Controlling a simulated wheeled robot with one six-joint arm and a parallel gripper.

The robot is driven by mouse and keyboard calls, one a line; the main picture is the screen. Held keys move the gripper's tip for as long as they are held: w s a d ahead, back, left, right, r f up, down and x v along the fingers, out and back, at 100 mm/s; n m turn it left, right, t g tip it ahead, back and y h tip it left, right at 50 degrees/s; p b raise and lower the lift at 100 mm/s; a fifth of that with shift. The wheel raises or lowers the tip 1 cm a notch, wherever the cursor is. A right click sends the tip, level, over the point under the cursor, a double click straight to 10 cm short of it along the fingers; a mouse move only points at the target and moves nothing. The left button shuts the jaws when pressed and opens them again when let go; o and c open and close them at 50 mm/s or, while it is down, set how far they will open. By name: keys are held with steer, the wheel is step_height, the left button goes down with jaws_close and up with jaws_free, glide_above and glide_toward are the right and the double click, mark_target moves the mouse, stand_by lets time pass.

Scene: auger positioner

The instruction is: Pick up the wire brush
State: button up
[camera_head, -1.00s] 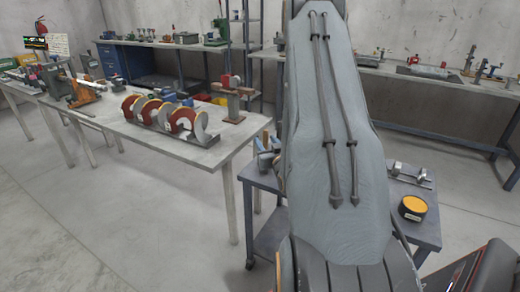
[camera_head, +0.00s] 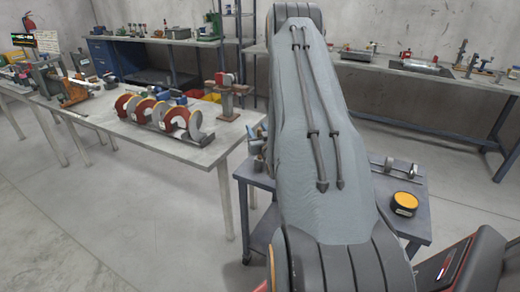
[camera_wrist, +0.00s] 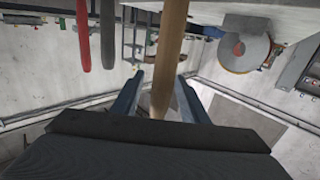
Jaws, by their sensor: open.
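In the wrist view, a long tan wooden handle (camera_wrist: 170,50) comes down from the top edge and ends between the jaws. It looks like the wire brush's handle, but no bristles show, so I cannot be sure. My gripper (camera_wrist: 160,80) is open, with one blue-grey finger on each side of the handle. Gaps show beside it, and I cannot tell whether either finger touches it. In the head view my arm hides most of the area around the gripper, and the brush cannot be made out there.
In the head view a dark cart (camera_head: 415,228) carries a round yellow-topped tin (camera_head: 404,203) and metal parts (camera_head: 400,167). Open floor lies at front left.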

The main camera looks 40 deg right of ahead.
jaws_close()
steer(key=shift+r, duration=0.15)
